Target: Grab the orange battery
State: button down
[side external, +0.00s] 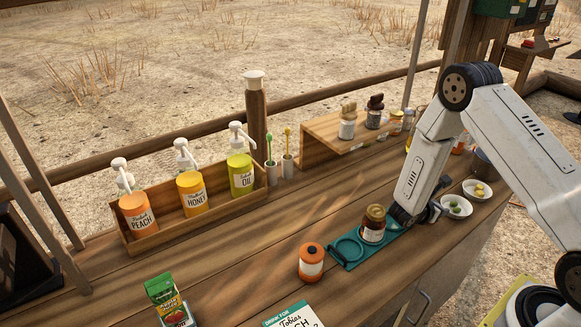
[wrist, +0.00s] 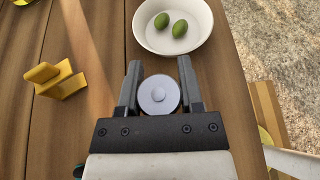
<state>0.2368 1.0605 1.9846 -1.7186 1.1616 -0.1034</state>
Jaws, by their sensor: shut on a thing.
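My gripper (wrist: 158,78) is shut on a battery (wrist: 158,95) in the wrist view. In the side external view my gripper (side external: 402,216) is low over the counter, at the right end of a teal tray (side external: 347,252). The held battery cannot be made out there. An orange container with a white label (side external: 311,262) stands left of the tray.
A white bowl with two green fruits (wrist: 173,25) is just beyond my fingers. A yellow block-like thing (wrist: 60,80) lies to the left. A wooden rack (side external: 195,209) holds pump bottles, and a raised shelf (side external: 333,138) bears jars. The counter between is mostly clear.

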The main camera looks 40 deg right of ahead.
jog(key=shift+r, duration=0.2)
jog(key=shift+r, duration=4.85)
jog(key=shift+d, duration=0.1)
